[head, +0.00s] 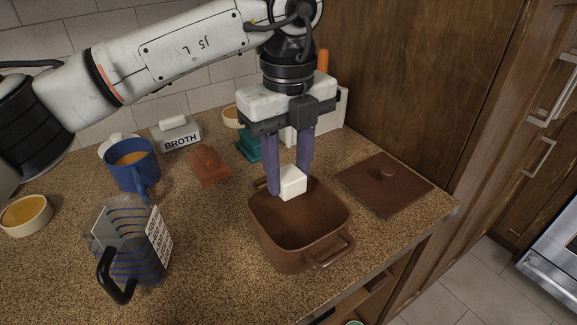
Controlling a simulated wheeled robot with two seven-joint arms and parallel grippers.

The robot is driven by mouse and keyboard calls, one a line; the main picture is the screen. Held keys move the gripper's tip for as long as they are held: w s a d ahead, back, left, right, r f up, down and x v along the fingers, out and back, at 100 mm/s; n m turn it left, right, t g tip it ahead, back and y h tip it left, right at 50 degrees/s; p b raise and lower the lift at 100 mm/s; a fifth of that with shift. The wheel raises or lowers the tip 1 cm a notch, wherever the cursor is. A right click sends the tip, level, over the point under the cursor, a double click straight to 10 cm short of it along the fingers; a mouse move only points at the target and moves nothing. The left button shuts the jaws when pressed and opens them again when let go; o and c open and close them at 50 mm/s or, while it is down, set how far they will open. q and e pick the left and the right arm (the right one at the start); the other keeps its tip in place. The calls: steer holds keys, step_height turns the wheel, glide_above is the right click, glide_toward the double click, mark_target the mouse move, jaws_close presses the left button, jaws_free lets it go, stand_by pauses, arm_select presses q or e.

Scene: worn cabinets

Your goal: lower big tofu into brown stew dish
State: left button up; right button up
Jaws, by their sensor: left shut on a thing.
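The big tofu (292,183) is a white block. My left gripper (290,176) points down and is shut on it, with the purple fingers on either side. The brown stew dish (262,239) is a deep, open, square dish with side handles on the speckled counter. The tofu is over the back part of the dish's opening; how far it is above the dish floor is hard to tell. My right gripper is not in view.
A brown lid (365,188) lies right of the dish, near the counter edge. A measuring jug (140,250), a blue mug (130,172), an orange-filled bowl (27,215), a brown butter-dish-like item (208,165) and a broth container (177,134) stand left. Bare counter lies between jug and dish.

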mark_target(288, 173)
arm_select(q)
steer(key=shift+f+b, duration=1.15)
steer(key=shift+f, duration=0.55)
steer(key=shift+f+b, duration=1.85)
steer(key=shift+f, duration=0.7)
stand_by(0.3)
steer(key=o, duration=1.1)
steer(key=shift+o, duration=0.2)
